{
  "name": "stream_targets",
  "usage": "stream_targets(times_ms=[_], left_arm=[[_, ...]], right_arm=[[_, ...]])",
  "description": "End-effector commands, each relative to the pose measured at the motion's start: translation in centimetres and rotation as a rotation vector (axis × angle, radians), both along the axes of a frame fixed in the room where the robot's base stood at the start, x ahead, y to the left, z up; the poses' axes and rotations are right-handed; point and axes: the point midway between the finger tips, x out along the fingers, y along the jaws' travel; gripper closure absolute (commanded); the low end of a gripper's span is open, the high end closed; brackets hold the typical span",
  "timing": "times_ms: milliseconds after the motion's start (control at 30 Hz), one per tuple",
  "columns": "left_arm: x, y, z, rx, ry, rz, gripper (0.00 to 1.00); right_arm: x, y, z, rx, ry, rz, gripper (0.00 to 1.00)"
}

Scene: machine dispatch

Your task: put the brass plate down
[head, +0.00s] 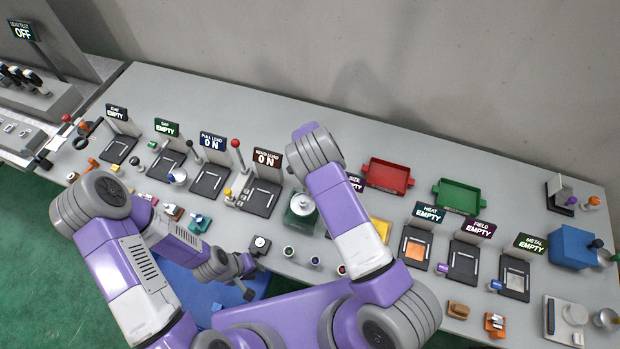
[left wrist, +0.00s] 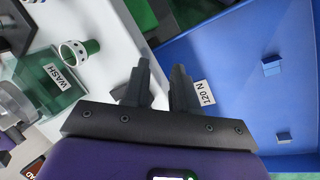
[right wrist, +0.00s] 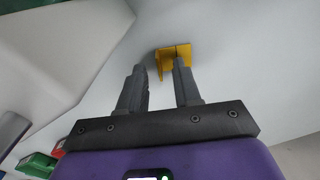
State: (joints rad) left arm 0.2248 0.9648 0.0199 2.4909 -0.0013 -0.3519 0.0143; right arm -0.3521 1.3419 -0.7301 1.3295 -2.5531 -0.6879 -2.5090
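No piece that I can clearly tell as the brass plate shows in either gripper. My left gripper (head: 248,277) is low over the blue surface at the table's front edge. In the left wrist view its fingers (left wrist: 161,72) stand apart with nothing visible between them. My right gripper is hidden behind my arm in the head view. In the right wrist view its fingers (right wrist: 161,72) stand apart and empty. A yellow angled piece (right wrist: 172,60) shows beyond the right fingertip. A yellow piece (head: 380,229) also shows beside my right arm in the head view; I cannot tell if either is brass.
Stations marked HEAT (head: 429,212), FIELD (head: 480,227) and METAL (head: 531,243) stand at the right; HEAT holds an orange plate. A red tray (head: 388,189) and a green tray (head: 460,210) stand behind. A WASH container (left wrist: 45,80) is near my left gripper.

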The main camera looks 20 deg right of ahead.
Motion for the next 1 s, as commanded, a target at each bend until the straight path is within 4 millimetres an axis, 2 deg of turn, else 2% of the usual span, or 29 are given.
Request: stream_targets(times_ms=[33,233,400,467,867,1000], left_arm=[[0.0,0.01,-0.41,0.0,0.0,0.0,0.72],[0.03,0.02,-0.21,0.0,-0.001,0.0,0.72],[0.03,0.02,-0.2,0.0,-0.001,0.0,0.72],[0.03,0.02,-0.21,0.0,-0.001,0.0,0.72],[0.03,0.02,-0.21,0.0,-0.001,0.0,0.72],[0.03,0.02,-0.26,0.0,-0.001,0.0,0.72]], right_arm=[[0.01,-0.01,-0.54,0.0,0.0,0.0,0.67],[0.03,-0.01,-0.33,0.001,-0.001,-0.001,0.67],[0.02,-0.01,-0.31,0.001,-0.001,-0.001,0.93],[0.02,-0.01,-0.31,0.001,-0.001,-0.001,1.0],[0.03,-0.01,-0.25,0.001,-0.001,-0.001,1.0],[0.07,0.0,0.32,0.0,-0.002,-0.001,1.0]])
